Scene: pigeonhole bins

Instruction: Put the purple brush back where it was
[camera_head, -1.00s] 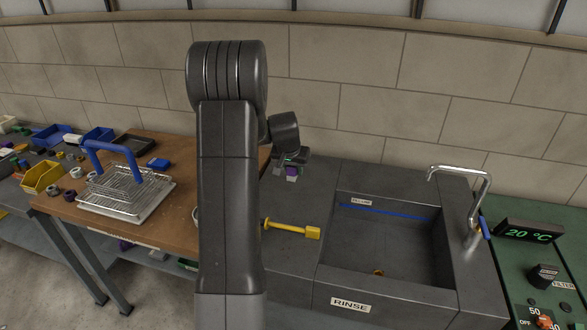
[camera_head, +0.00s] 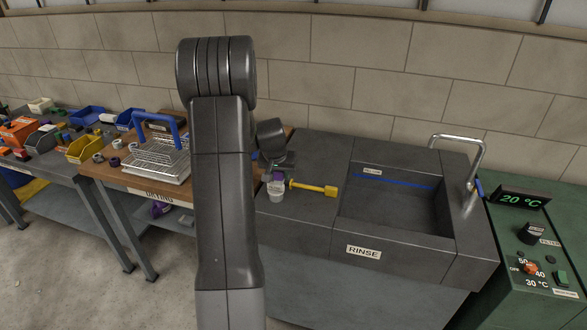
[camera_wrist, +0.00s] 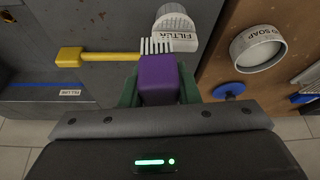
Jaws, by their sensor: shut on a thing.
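The purple brush (camera_wrist: 160,78) is held between the green fingers of my gripper (camera_wrist: 160,92) in the wrist view, its white bristles pointing away from the palm. In the head view my gripper (camera_head: 277,164) is over the left part of the grey sink counter, partly hidden by my arm. A bit of the purple brush (camera_head: 278,176) shows below it. A whitish cup marked FILTER (camera_wrist: 175,20) lies just beyond the bristles in the wrist view; it also shows below the brush in the head view (camera_head: 276,192). I cannot tell whether they touch.
A yellow tool (camera_head: 314,188) lies on the counter beside the sink basin (camera_head: 400,212). The faucet (camera_head: 474,175) rises on the right. A wire rack with a blue handle (camera_head: 160,160) stands on the wooden table. A soap container (camera_wrist: 258,48) shows in the wrist view.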

